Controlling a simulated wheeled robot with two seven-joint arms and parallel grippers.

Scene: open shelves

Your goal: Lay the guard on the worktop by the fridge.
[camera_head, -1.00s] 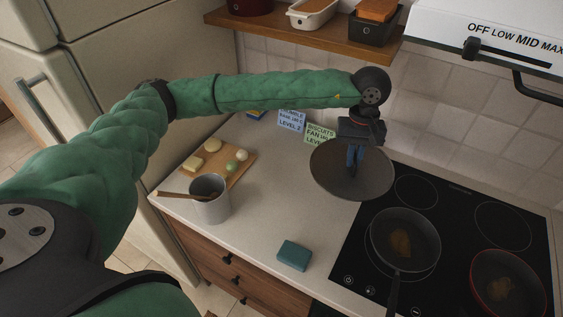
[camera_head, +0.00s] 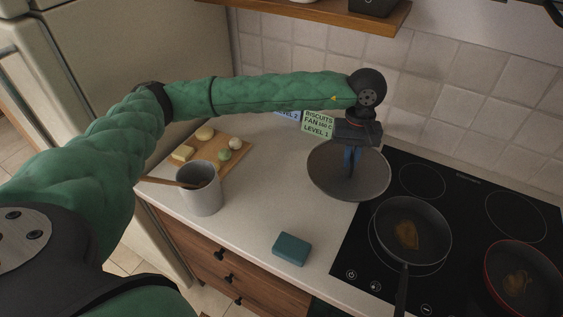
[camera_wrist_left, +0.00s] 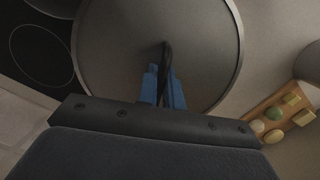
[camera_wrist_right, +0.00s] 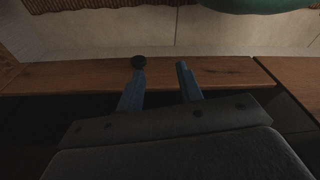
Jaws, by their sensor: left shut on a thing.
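The guard (camera_head: 328,178) is a round grey disc with an upright dark handle. It lies flat over the worktop (camera_head: 250,205) just left of the hob, its right side close to the hob's edge; I cannot tell if it touches the worktop. My left gripper (camera_head: 352,160) is shut on the handle from above. The left wrist view shows the disc (camera_wrist_left: 120,50) and the blue fingers (camera_wrist_left: 164,90) around the handle. The fridge (camera_head: 140,60) stands at the left. My right gripper (camera_wrist_right: 160,75) is open, its fingers apart, in front of the wooden drawer fronts (camera_wrist_right: 80,75).
A grey pot (camera_head: 203,195) with a wooden spoon and a board (camera_head: 232,155) of food stand on the left worktop. A teal block (camera_head: 291,249) lies near the front edge. Label cards (camera_head: 318,123) stand behind. Two pans, one dark (camera_head: 430,220), one red-rimmed (camera_head: 490,270), sit on the hob.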

